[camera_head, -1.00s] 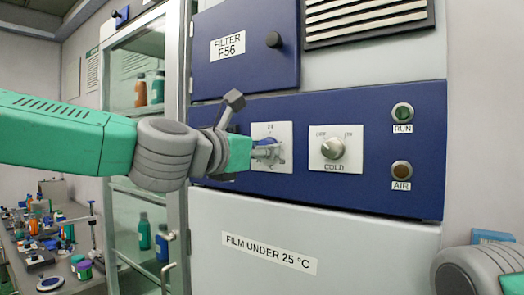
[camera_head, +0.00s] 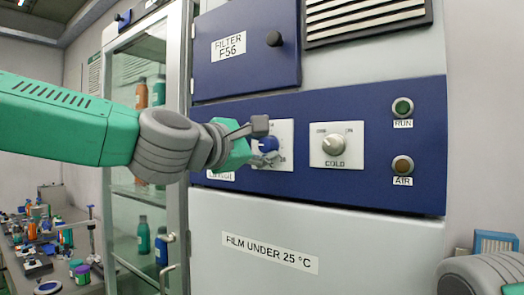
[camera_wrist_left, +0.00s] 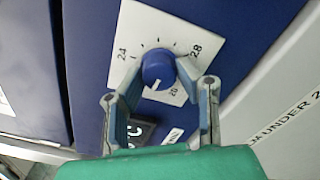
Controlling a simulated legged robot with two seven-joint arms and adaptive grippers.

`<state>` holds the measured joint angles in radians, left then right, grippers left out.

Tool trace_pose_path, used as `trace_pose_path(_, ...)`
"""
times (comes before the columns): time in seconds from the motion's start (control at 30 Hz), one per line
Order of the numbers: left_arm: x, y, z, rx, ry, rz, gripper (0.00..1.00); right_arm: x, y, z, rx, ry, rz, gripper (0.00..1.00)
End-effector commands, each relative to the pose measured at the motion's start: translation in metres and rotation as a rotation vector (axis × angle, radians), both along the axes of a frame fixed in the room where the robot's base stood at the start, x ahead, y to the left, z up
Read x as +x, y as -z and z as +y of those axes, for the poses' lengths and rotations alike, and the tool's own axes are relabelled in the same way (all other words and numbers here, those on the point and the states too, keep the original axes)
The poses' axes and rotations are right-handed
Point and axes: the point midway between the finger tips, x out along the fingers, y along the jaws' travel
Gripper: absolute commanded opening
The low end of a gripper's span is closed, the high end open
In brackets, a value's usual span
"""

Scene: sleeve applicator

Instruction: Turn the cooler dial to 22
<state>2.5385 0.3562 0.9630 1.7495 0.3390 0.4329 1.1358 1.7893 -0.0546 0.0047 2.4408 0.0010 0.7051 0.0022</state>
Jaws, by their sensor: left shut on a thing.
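The cooler dial is a blue round knob (camera_head: 268,145) on a white scale plate (camera_head: 284,132) on the blue panel. The numbers 24 and 28 also show on the plate. My left gripper (camera_wrist_left: 160,90) is shut on the knob, one finger on each side. The fingers cover part of the scale. A dark display (camera_wrist_left: 140,131) with °C is partly hidden behind the gripper. My right gripper is out of view.
A COLD knob (camera_head: 334,144) sits right of the dial, then a green RUN button (camera_head: 402,107) and an AIR button (camera_head: 402,165). A filter door (camera_head: 247,75) is above. A glass cabinet (camera_head: 135,190) stands left, with a cluttered bench (camera_head: 60,265) beyond.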

Motion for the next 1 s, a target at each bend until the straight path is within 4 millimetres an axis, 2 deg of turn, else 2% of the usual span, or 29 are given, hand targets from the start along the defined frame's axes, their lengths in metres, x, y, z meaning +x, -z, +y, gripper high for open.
trace_pose_path(0.4,-0.0002,0.0014,-0.0006,0.193,0.001,-0.137,0.0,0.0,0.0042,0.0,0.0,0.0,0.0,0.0)
trace_pose_path(1.0,-0.0006,0.0027,-0.0012,0.234,0.004,-0.164,0.0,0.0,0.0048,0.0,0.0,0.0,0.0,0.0)
